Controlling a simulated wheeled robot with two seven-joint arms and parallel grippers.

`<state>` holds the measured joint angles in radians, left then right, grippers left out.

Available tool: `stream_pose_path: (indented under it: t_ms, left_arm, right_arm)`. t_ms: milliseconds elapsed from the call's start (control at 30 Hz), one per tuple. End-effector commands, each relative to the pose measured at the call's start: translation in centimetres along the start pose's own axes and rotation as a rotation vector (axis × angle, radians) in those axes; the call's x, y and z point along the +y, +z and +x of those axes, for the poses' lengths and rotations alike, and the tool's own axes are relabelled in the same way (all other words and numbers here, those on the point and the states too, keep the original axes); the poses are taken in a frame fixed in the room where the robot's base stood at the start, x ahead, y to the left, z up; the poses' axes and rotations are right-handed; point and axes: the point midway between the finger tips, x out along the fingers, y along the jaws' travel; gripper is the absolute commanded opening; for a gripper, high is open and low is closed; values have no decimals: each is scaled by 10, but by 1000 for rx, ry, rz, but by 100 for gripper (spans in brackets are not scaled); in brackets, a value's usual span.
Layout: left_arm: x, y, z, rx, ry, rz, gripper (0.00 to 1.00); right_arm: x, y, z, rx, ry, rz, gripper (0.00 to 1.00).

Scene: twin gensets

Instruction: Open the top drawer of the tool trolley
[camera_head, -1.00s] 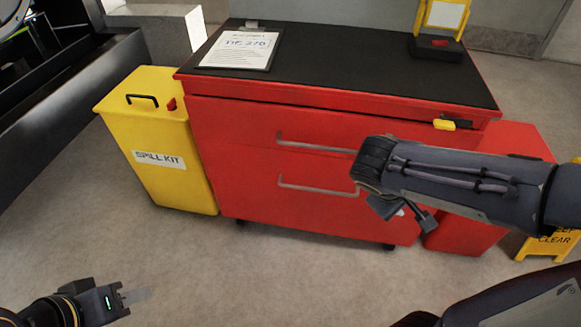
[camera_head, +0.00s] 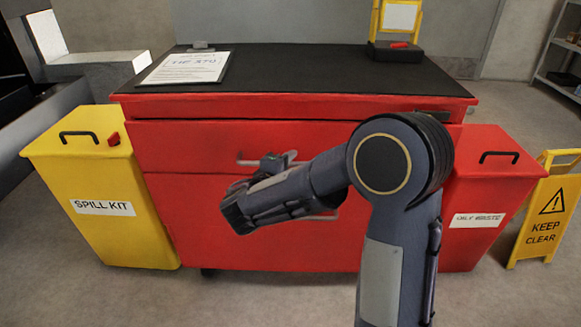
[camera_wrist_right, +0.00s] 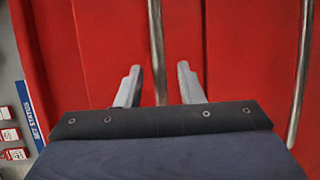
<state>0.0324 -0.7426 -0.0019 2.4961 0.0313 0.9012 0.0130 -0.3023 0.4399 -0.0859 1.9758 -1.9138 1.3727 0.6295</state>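The red tool trolley (camera_head: 210,235) stands ahead with its drawers shut. The top drawer's bar handle (camera_head: 244,161) shows in the head view, partly hidden by my right gripper (camera_head: 272,160). In the right wrist view a bar handle (camera_wrist_right: 156,40) runs between the two open fingers of my right gripper (camera_wrist_right: 158,85), apart from both. A second bar handle (camera_wrist_right: 302,70) lies to the right there; in the head view my right arm mostly hides the lower handle. My left gripper is out of view.
A yellow spill kit bin (camera_head: 105,235) stands left of the trolley, a red oily waste bin (camera_head: 487,205) right, beside a yellow keep-clear sign (camera_head: 545,215). A clipboard (camera_head: 187,67) and a yellow-framed stand (camera_head: 398,50) are on the trolley's top. Floor in front is open.

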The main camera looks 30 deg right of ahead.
Motion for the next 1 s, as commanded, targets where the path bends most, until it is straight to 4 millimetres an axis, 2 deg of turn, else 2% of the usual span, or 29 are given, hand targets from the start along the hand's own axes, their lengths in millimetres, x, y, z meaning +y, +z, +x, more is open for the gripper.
stream_pose_path:
  t_ms: [133, 400, 667, 1000]
  left_arm:
    - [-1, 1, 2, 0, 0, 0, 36]
    - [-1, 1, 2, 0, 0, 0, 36]
    - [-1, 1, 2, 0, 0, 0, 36]
    - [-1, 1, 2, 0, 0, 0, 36]
  right_arm:
    - [-1, 0, 10, -1, -1, -1, 34]
    - [0, 0, 12, 0, -1, -2, 34]
    - [0, 0, 11, 0, -1, -2, 0]
    - [0, 0, 11, 1, -1, -2, 0]
